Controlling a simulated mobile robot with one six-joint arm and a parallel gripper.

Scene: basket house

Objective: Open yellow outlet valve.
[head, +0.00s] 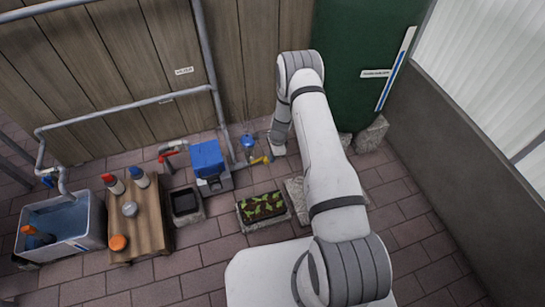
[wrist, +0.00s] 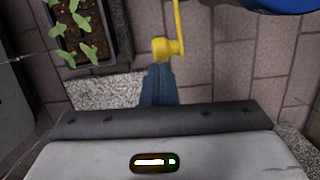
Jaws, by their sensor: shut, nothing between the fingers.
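The yellow outlet valve (wrist: 167,48) shows at the top middle of the wrist view, as a rounded yellow body with a thin yellow lever rising from it. In the head view, the yellow valve (head: 257,160) is low beside the blue pump unit, partly crowded by my arm. My gripper (wrist: 160,68) is shut with nothing in it. Its dark blue fingertips are right at the valve body in the wrist view; I cannot tell whether they touch it.
A seedling tray (head: 263,208) stands in front of the valve. The blue pump unit (head: 209,162) is to its left, and a green tank (head: 362,70) stands behind my arm. A wooden crate (head: 150,210) with bottles and a water tub (head: 92,238) are further left.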

